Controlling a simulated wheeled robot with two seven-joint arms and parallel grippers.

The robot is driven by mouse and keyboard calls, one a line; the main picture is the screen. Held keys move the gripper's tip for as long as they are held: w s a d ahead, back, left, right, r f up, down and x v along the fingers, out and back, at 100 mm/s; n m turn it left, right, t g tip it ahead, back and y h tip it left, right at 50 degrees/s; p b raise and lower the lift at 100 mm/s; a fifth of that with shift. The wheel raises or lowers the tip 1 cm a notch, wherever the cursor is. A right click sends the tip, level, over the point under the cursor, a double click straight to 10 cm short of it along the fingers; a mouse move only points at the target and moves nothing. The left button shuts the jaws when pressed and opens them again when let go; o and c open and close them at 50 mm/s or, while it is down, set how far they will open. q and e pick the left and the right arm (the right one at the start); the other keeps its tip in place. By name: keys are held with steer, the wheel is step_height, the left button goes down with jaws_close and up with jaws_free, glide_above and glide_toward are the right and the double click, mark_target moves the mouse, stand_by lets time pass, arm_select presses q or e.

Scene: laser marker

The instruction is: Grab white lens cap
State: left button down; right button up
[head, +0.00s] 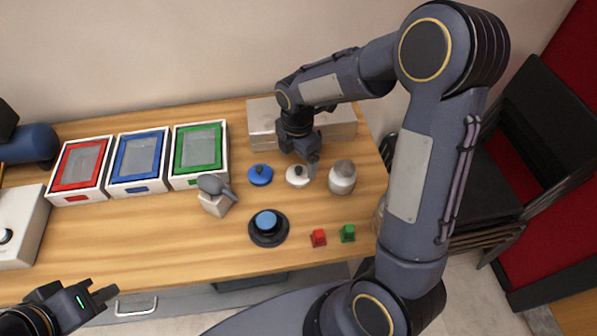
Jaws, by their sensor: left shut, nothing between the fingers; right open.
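The white lens cap (297,176) is a small white disc with a dark knob, lying on the wooden table right of the blue lens cap (260,175). My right gripper (312,168) is open and points down at the white cap's right upper side, close to it. I cannot tell whether a finger touches it. My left gripper (104,292) is shut and empty, low at the left by the table's front edge.
Three trays with red (81,165), blue (137,160) and green (200,150) rims stand at the back left. A silver-white jar (342,178) stands close right of the white cap. A blue-topped round device (268,228) and red (318,238) and green (347,233) pieces lie nearer.

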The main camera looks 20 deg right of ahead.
mark_target(297, 169)
step_height(297, 169, down, 5)
steer(key=shift+s+a+f+p, duration=0.1)
steer(key=shift+s+a+p, duration=0.05)
steer(key=shift+p, duration=0.35)
steer(key=shift+c, duration=0.4)
steer(key=c, duration=1)
